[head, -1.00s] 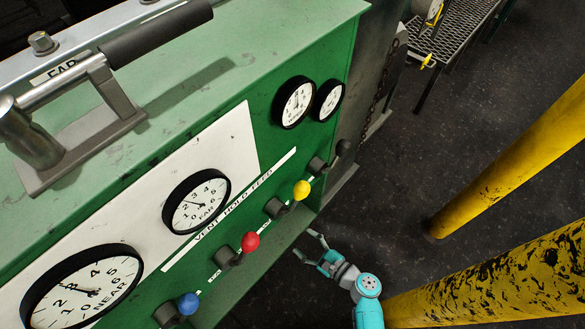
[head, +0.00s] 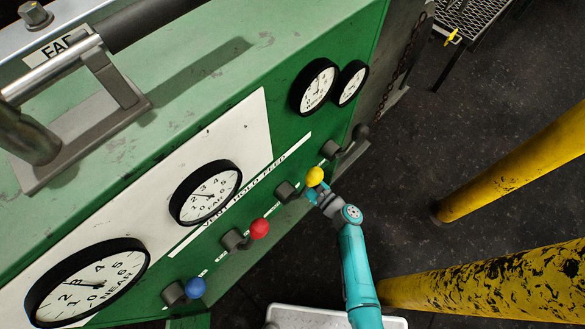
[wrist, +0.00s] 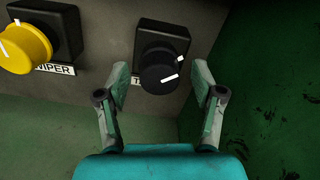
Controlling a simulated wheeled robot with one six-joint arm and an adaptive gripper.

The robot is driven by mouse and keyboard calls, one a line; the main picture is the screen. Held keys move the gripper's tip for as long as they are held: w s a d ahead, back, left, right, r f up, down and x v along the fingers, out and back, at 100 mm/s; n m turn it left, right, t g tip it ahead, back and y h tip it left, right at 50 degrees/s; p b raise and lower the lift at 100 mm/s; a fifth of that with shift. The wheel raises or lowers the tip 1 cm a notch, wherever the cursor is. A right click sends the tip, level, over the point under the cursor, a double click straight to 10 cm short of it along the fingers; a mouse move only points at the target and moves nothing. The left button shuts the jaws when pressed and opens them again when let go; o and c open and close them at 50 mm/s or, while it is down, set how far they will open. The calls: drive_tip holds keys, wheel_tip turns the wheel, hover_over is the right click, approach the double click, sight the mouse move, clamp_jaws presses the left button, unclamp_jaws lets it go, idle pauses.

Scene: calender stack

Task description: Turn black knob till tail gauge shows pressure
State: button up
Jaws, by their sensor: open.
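The black knob (wrist: 160,72) sits on a dark square mount, with a white pointer mark towards its right. In the head view the black knob (head: 361,132) is at the right end of the knob row. My gripper (wrist: 160,84) is open, its fingers either side of the knob's lower part in the picture; I cannot tell whether they touch it. My gripper (head: 319,191) also shows beside the yellow knob in the head view. The far-right gauge (head: 351,84) may be the tail gauge; its lettering and reading are unclear.
The yellow knob (wrist: 25,48), labelled "WIPER", is left of the black one. A red knob (head: 260,229) and a blue knob (head: 195,288) continue the row. A green wall (wrist: 270,80) stands close on the right. Yellow posts (head: 500,168) stand on the dark floor.

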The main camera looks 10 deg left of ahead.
drive_tip(key=shift+w+a, duration=0.45)
drive_tip(key=shift+a, duration=0.15)
drive_tip(key=c, duration=1.2)
drive_tip(key=shift+o, duration=0.2)
drive_tip(key=shift+n, duration=0.5)
drive_tip(key=n, duration=0.3)
drive_tip(key=shift+n, duration=0.4)
drive_tip(key=n, duration=0.4)
drive_tip(key=shift+n, duration=0.7)
